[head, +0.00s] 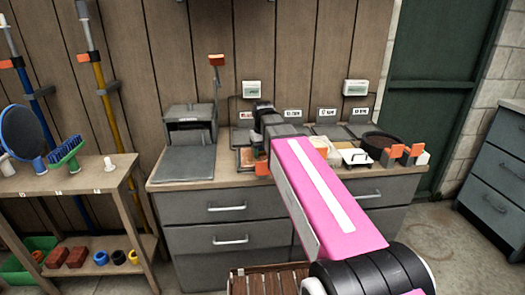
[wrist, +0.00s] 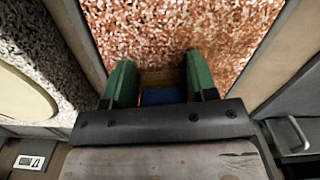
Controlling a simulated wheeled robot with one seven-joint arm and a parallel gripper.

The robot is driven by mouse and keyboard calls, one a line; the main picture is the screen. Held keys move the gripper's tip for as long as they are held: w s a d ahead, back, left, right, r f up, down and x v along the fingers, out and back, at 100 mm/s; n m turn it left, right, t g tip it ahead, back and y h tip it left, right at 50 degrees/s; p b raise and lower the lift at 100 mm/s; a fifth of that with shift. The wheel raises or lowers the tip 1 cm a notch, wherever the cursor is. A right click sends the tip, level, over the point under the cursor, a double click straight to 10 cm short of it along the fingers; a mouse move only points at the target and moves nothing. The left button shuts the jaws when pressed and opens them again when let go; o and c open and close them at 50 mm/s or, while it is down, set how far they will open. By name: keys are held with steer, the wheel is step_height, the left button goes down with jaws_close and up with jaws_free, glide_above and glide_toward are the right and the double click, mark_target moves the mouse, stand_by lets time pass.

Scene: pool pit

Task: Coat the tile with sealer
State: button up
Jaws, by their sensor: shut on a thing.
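The speckled orange-and-white tile (wrist: 185,30) fills the upper middle of the wrist view. Its right part is a deeper orange than its left. In the head view a small part of the tile (head: 246,158) shows left of my gripper, on the counter. My gripper (wrist: 160,90) has two green fingers shut on a blue and tan tool (wrist: 160,97), which looks like an applicator. The tool's working end is at or just over the tile; I cannot tell whether it touches. In the head view my arm hides most of the tool.
The grey drawer counter (head: 230,232) carries a grey box (head: 190,133) at left. At right are a white-handled block (head: 355,157), a dark round pan (head: 383,141) and orange-topped items (head: 405,152). A wooden shelf (head: 75,185) stands left. A black-and-white speckled surface (wrist: 40,55) lies left of the tile.

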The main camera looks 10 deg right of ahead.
steer(key=shift+s, duration=2.3)
steer(key=shift+s+d+f, duration=0.1)
steer(key=shift+s, duration=1)
steer(key=shift+s+f, duration=0.1)
steer(key=shift+s, duration=1)
steer(key=shift+s+d+r, duration=0.1)
steer(key=shift+d, duration=1.05)
steer(key=shift+w+d+r, duration=0.15)
steer(key=shift+w, duration=0.85)
steer(key=shift+w+d+r, duration=0.1)
steer(key=shift+w+d, duration=0.05)
steer(key=shift+w, duration=0.8)
steer(key=shift+w+a+r, duration=0.1)
steer(key=shift+w+a, duration=0.05)
steer(key=shift+w, duration=1)
steer(key=shift+w+a, duration=0.1)
steer(key=shift+w, duration=1.05)
steer(key=shift+w, duration=3.55)
steer(key=shift+r, duration=2.85)
